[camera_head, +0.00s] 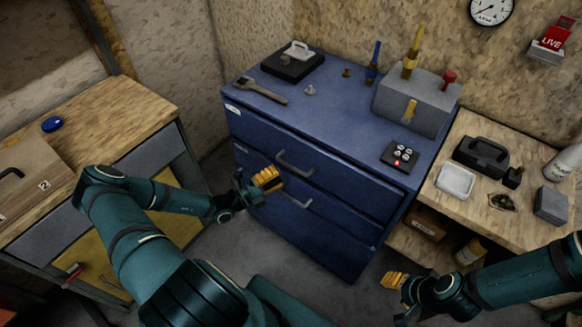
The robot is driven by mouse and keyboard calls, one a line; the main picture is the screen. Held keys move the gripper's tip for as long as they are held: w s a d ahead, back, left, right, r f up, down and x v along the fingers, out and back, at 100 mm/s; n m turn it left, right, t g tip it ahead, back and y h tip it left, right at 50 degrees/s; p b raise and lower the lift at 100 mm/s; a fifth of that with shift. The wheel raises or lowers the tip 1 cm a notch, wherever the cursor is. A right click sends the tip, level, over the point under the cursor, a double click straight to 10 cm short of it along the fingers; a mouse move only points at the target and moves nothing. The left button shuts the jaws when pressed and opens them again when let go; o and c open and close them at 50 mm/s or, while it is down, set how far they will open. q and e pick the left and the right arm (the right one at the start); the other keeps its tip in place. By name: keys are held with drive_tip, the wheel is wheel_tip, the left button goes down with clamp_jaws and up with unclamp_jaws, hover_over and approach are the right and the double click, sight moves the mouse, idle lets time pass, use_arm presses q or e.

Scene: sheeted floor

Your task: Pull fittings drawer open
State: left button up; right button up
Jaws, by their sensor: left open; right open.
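A blue drawer cabinet (330,228) stands in the middle with its drawers shut. Its upper drawer has a grey bar handle (295,165), and a drawer below has a similar handle (296,200). Small white labels sit at the left of the front, too small to read, so I cannot tell which drawer is the fittings drawer. My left gripper (270,182) is open, in front of the cabinet just left of the two handles; contact cannot be told. My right gripper (393,281) is open and empty, low at the right, apart from the cabinet.
On the cabinet top are a wrench (261,91), a black case (293,63), a grey block (411,101) with tools and a button box (401,156). A wooden bench (99,104) stands left, a cluttered shelf (465,216) right. Floor before the cabinet is clear.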

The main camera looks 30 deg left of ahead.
sight(291, 166)
use_arm(q)
drive_tip(key=shift+x, duration=2.75)
clamp_jaws()
